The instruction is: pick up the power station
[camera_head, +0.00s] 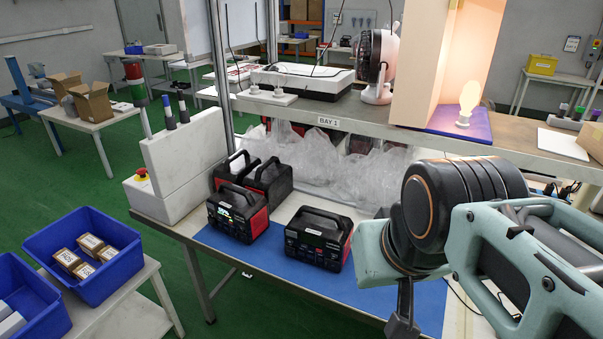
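Several black and red power stations with top handles stand on the bench. One power station (320,238) is upright on the blue mat (275,267), nearest to my arm. A second power station (238,214) stands on the mat to its left. More black and red units (268,182) stand close together behind the second one, partly hidden by it. My gripper (403,327) hangs at the bottom of the picture, right of the nearest power station and apart from it. It is small, dark and partly cut off by the frame edge, so its opening does not show.
Clear plastic wrap (345,175) lies behind the power stations, under the shelf (400,126). A white and grey box (180,165) with a red button borders the bench on the left. Blue bins (115,275) stand at lower left. The mat's front is bare.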

